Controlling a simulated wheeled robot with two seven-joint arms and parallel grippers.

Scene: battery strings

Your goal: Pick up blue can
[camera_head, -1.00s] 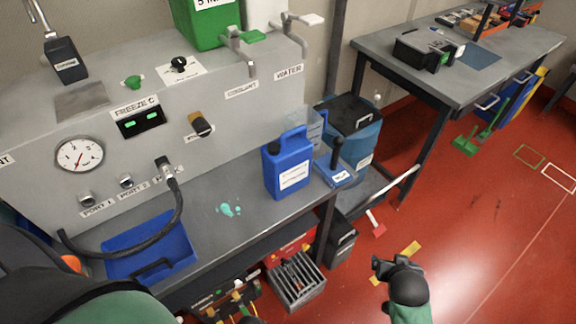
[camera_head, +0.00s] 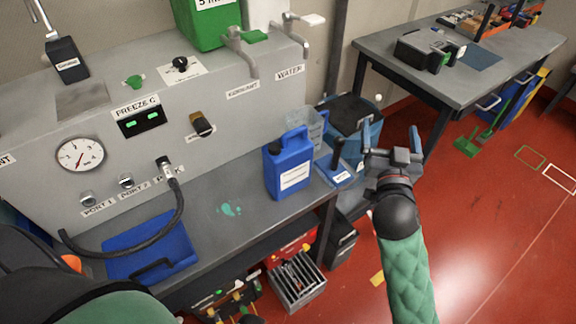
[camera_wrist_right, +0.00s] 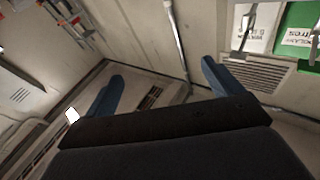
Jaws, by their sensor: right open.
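The blue can (camera_head: 289,165), a jug with a handle and a white label, stands upright on the grey bench (camera_head: 215,190) near its right end. My right gripper (camera_head: 390,130) is raised to the right of the can, clear of it, with its two fingers apart and nothing between them. In the right wrist view the fingers (camera_wrist_right: 160,85) are also apart and empty, and the can does not show there. My left gripper is not visible.
A blue tray (camera_head: 150,245) with a black hose lies at the bench's left. A clear beaker (camera_head: 314,122) stands behind the can. A blue bin (camera_head: 352,113) stands beyond the bench's end. A second workbench (camera_head: 465,85) is at the back right.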

